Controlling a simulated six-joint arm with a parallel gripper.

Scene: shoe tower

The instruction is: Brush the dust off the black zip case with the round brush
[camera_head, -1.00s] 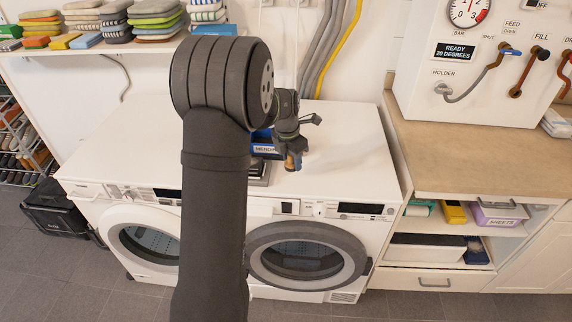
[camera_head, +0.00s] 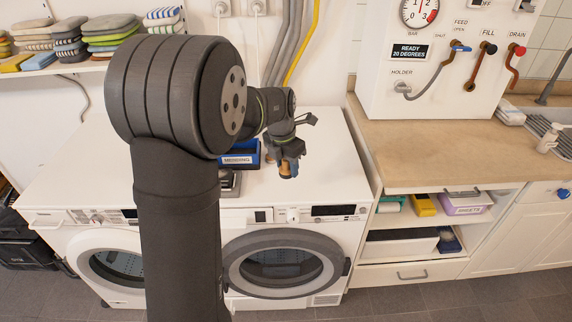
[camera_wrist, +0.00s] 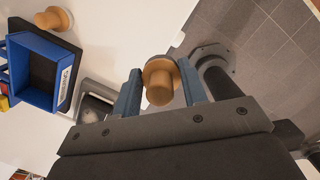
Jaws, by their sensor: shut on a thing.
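My gripper (camera_head: 288,164) is held over the right part of the white machine top, near its front edge. In the wrist view its two blue fingers are shut on a round wooden piece, which looks like the round brush (camera_wrist: 159,84). A grey disc shows behind its wooden end; any bristles are hidden. In the head view the brush is a small tan spot (camera_head: 286,171) below the fingers. I cannot make out the black zip case for sure in either view.
A blue labelled bin (camera_head: 240,154) and a metal-edged dark tray (camera_head: 229,184) stand left of my gripper. A second round wooden piece (camera_wrist: 54,19) lies beside the bin. The beige counter (camera_head: 440,150) on the right is mostly clear. Stacked cloths fill the shelf.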

